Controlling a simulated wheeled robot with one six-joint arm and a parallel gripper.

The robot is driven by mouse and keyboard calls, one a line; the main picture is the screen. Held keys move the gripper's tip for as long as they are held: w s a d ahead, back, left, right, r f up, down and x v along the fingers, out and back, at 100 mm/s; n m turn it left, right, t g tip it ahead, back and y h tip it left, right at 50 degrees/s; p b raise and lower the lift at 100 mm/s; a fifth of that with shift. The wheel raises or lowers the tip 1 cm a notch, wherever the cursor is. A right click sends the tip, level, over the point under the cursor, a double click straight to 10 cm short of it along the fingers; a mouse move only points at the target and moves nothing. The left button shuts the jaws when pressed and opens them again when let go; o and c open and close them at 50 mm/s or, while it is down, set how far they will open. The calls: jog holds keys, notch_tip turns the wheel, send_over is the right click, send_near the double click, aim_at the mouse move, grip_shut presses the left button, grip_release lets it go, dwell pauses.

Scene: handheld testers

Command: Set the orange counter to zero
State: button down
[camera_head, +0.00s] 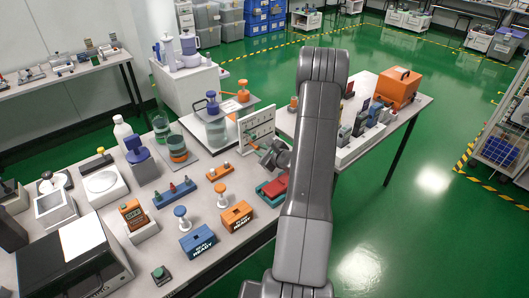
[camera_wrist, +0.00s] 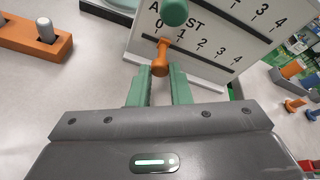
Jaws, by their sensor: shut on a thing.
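A white upright board (camera_head: 257,128) with number scales stands on the bench near my gripper (camera_head: 268,150). In the wrist view the board (camera_wrist: 205,72) has a lower row of numbers from 0 to 4 above a dark slot. The orange counter (camera_wrist: 160,58) sticks out of this slot close to the 0; its exact alignment with the mark is hard to tell. A green counter (camera_wrist: 174,12) sits above it on the upper row. My gripper (camera_wrist: 161,88) has its green fingers either side of the orange counter's knob and is shut on it.
An orange block with a grey peg (camera_wrist: 45,28) lies at upper left in the wrist view. A red and green tray (camera_head: 272,190) is beside my arm. Blue (camera_head: 198,240) and orange (camera_head: 237,216) boxes stand nearer. Several testers crowd the bench at left.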

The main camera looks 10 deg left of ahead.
jog(key=shift+s+a+b, duration=0.5)
jog(key=shift+s+a, duration=0.05)
jog(key=shift+s, duration=0.15)
jog(key=c, duration=1.3)
grip_release()
jog(key=shift+s+a, duration=0.1)
jog(key=shift+s+d+r, duration=0.1)
jog(key=shift+s+d, duration=0.15)
jog(key=shift+d, duration=0.2)
jog(key=b+v, duration=0.1)
jog(key=v, duration=1.1)
jog(key=shift+s+d+r+b, duration=0.15)
jog(key=shift+s+d+b, duration=0.15)
jog(key=shift+b, duration=0.1)
